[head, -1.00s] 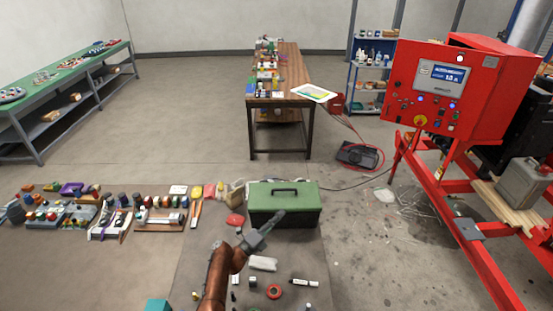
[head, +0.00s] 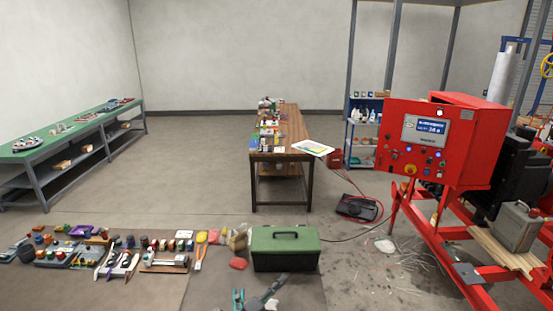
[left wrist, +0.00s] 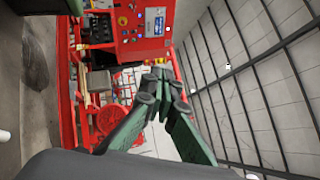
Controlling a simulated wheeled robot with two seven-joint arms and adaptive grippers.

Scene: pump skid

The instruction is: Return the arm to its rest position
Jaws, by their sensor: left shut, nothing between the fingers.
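My left gripper (head: 272,287) shows at the bottom edge of the head view, in front of the green toolbox. Most of its arm is below the frame. In the left wrist view the two dark green fingers (left wrist: 163,88) meet at their tips. They are shut, with nothing held. The red control cabinet (left wrist: 140,25) is beyond the fingertips there, well apart from them. My right gripper is not in view.
The green toolbox (head: 284,249) is on the floor close by. Assorted tools and parts lie at its left. A wooden bench (head: 281,155) stands behind. The red skid with its cabinet (head: 433,145) is at the right. A green-topped bench (head: 75,132) is at the left.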

